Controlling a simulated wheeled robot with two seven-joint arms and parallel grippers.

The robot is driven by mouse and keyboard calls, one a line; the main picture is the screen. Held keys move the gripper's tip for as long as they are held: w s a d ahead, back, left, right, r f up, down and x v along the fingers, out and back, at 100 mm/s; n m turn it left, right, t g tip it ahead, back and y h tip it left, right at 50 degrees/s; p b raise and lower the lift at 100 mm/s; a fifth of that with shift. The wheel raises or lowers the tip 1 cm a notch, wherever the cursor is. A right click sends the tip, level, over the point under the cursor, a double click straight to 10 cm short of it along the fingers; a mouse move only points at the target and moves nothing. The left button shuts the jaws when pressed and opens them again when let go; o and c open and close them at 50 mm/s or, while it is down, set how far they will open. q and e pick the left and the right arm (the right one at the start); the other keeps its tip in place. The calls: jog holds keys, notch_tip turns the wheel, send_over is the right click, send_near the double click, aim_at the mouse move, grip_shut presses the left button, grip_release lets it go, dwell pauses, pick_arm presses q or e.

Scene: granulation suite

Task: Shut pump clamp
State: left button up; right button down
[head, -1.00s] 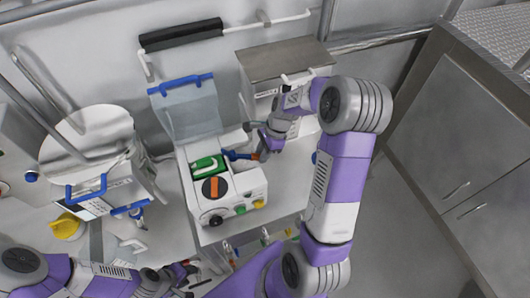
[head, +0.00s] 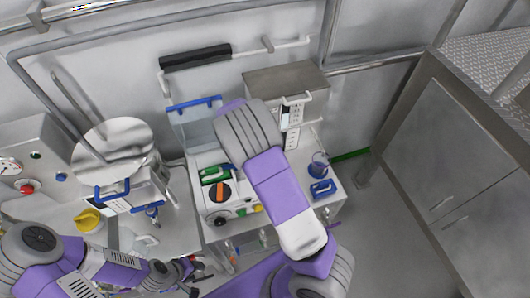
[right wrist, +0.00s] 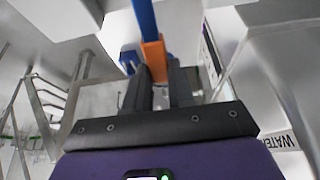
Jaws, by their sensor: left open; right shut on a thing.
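The white pump (head: 242,211) stands on the bench in the head view, with a green part (head: 213,174) in its top and an orange-and-black knob (head: 219,192). Its clear lid (head: 190,131) with a blue handle stands up behind. My right gripper (right wrist: 160,88) is shut on the orange end (right wrist: 154,58) of a blue lever (right wrist: 143,18) in the right wrist view. In the head view my right arm hides that gripper and most of the lever. My left gripper (head: 188,272) is open, low at the left, away from the pump.
A grey-topped box (head: 285,80) stands behind my right arm. A blue cup (head: 318,166) and a blue item (head: 322,189) sit right of the pump. A round-lidded vessel (head: 112,145) and yellow knob (head: 87,219) are at the left. Open floor lies right of the bench.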

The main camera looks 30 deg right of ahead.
jog(key=shift+w+a+r+g+h, duration=0.1)
jog(key=shift+a+r+g+h, duration=0.2)
jog(key=shift+r+h, duration=0.35)
jog(key=shift+w+a+r+g+h, duration=0.1)
jog(key=shift+a+r+h, duration=0.35)
jog(key=shift+h, duration=0.3)
jog(key=shift+d+r, duration=0.1)
jog(key=c, duration=1)
grip_release()
jog(key=shift+o, duration=0.2)
jog(key=v, duration=0.7)
jog(key=shift+a+r, duration=0.2)
jog(key=shift+a, duration=0.05)
